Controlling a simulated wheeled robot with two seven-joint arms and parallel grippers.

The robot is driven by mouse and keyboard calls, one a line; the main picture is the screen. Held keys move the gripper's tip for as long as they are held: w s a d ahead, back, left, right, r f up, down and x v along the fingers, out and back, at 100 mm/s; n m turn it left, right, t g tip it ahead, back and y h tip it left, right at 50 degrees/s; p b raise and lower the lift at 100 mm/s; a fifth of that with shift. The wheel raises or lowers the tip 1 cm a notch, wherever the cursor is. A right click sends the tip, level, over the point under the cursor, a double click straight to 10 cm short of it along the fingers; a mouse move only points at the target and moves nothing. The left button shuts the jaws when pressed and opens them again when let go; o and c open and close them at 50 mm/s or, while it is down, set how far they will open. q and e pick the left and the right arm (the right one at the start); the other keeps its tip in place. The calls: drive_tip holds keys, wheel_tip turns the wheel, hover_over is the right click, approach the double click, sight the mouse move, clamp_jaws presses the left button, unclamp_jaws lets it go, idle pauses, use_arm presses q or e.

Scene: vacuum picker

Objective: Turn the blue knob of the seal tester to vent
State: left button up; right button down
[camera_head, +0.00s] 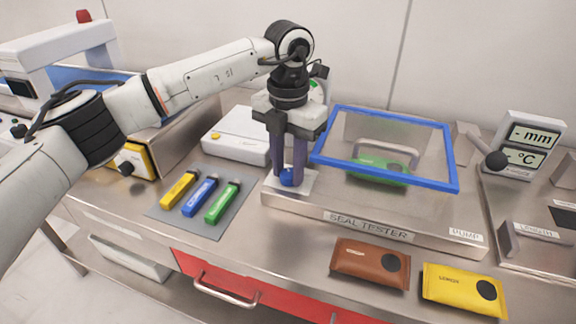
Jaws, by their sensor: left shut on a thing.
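The seal tester (300,207) is a low metal block with a "SEAL TESTER" label on its front. The blue knob (287,177) sits on a pale plate (308,183) at its left end. My left gripper (289,174) points down over the knob, its two dark fingers shut on it, one on each side. The fingers hide part of the knob, and I cannot read its setting. A clear lid with a blue frame (388,116) stands raised over the tester, with a green pouch (372,172) under it. My right gripper is not in view.
A brown pouch (360,258) and a yellow pouch (455,287) lie in front of the tester. Yellow, blue and green sticks (200,197) lie on a grey mat at left. A white box (236,136) stands behind. A display (526,145) stands at right.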

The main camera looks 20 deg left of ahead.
use_arm(q)
drive_tip(key=shift+w+r, duration=0.1)
drive_tip(key=shift+r, duration=0.1)
drive_tip(key=o, duration=1)
drive_tip(key=shift+o, duration=0.3)
drive_tip(key=shift+f, duration=0.1)
